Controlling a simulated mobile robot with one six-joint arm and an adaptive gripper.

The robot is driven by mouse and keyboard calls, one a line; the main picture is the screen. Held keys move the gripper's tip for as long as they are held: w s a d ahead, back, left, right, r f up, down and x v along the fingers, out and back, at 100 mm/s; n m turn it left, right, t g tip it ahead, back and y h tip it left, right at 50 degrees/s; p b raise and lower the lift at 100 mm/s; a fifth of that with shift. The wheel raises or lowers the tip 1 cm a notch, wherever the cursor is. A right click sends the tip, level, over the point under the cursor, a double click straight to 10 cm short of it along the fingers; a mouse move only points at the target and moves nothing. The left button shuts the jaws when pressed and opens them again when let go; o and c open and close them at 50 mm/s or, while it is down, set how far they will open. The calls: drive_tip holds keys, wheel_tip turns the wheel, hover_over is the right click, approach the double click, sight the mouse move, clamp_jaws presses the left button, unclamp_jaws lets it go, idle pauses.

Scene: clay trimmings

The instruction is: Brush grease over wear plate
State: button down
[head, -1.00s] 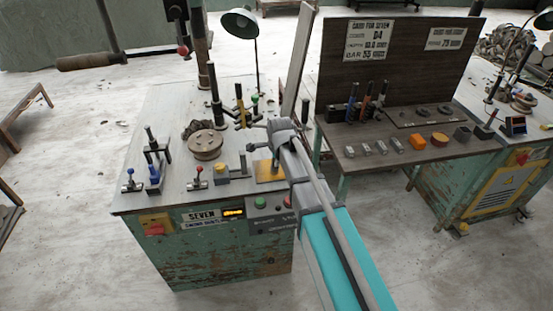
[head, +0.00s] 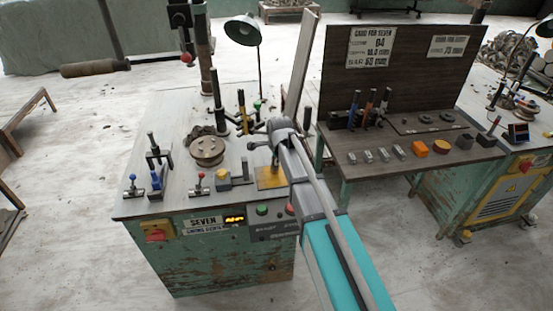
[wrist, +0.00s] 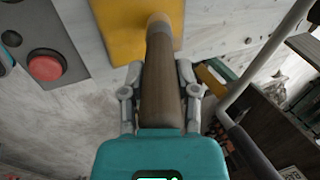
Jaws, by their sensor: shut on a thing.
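The wear plate (head: 268,182) is a flat yellow square at the right front of the left bench top. In the wrist view the yellow plate (wrist: 112,30) fills the top middle. My gripper (wrist: 160,78) is shut on the brown wooden handle of the brush (wrist: 162,95). The brush's pale far end (wrist: 158,22) points at the plate and overlaps it; I cannot tell whether it touches. In the head view my gripper (head: 262,143) is just above the plate's back edge, and the brush is hard to make out. I cannot tell if grease lies on the plate.
A green button (head: 262,209) and a red button (wrist: 45,66) sit on the bench front. A round wooden disc (head: 207,150), a yellow-topped block (head: 223,177) and several small clamps stand left of the plate. A desk lamp (head: 243,30) rises behind. A second bench (head: 415,160) is at right.

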drive_tip(key=shift+w, duration=0.1)
drive_tip(key=shift+w+a+r, duration=0.1)
drive_tip(key=shift+w+a, duration=0.15)
drive_tip(key=shift+w, duration=0.7)
drive_tip(key=shift+w+a, duration=0.2)
drive_tip(key=shift+w, duration=0.75)
drive_tip(key=shift+w+d, duration=0.15)
drive_tip(key=shift+d, duration=0.6)
drive_tip(key=shift+s+d, duration=0.25)
drive_tip(key=shift+s, duration=0.8)
drive_tip(key=shift+s+d, duration=0.25)
drive_tip(key=shift+s, duration=0.75)
